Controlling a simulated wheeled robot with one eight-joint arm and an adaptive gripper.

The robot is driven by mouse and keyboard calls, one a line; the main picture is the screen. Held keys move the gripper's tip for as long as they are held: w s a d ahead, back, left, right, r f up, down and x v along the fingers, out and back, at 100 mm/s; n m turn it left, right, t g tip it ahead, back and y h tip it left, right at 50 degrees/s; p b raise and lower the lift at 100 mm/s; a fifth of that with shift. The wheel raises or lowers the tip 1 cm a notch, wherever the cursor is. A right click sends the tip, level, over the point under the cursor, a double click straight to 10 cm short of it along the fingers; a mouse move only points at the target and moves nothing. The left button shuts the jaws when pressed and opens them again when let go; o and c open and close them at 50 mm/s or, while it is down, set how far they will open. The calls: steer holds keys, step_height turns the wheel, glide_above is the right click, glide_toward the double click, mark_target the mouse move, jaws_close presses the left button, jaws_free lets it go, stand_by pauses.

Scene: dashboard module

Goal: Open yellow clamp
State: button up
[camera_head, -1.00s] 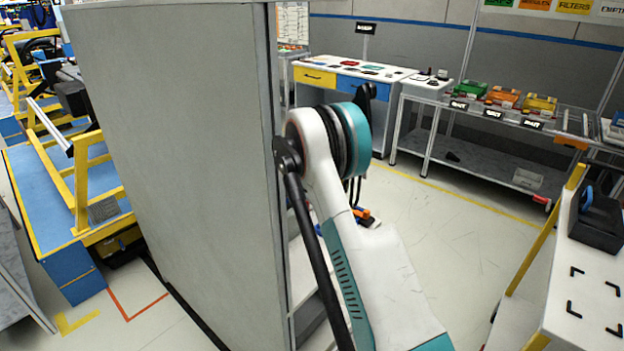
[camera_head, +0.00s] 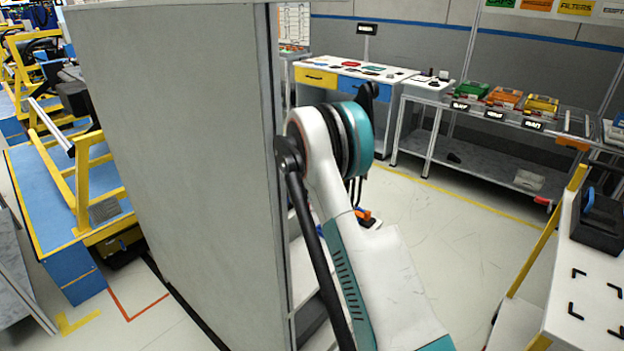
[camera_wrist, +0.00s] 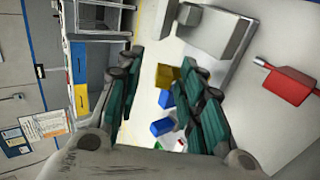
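My gripper (camera_wrist: 161,63) shows in the wrist view with its two dark green fingers wide apart and nothing held between them. A yellow block-like piece (camera_wrist: 166,75) shows beyond the fingers, close to the right finger. I cannot tell for sure whether it is the yellow clamp. In the head view my gripper is hidden behind my arm and the tall grey panel, and no clamp can be made out.
A tall grey panel (camera_head: 170,150) stands close on the left of my arm. A workbench with a yellow drawer (camera_head: 316,78) and a shelf with coloured bins (camera_head: 505,97) stand at the back. A white table (camera_head: 590,290) is at right. The floor between is mostly clear.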

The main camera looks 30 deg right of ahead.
step_height(320, 180, up, 10)
steer(key=shift+f, duration=0.25)
steer(key=shift+s, duration=0.1)
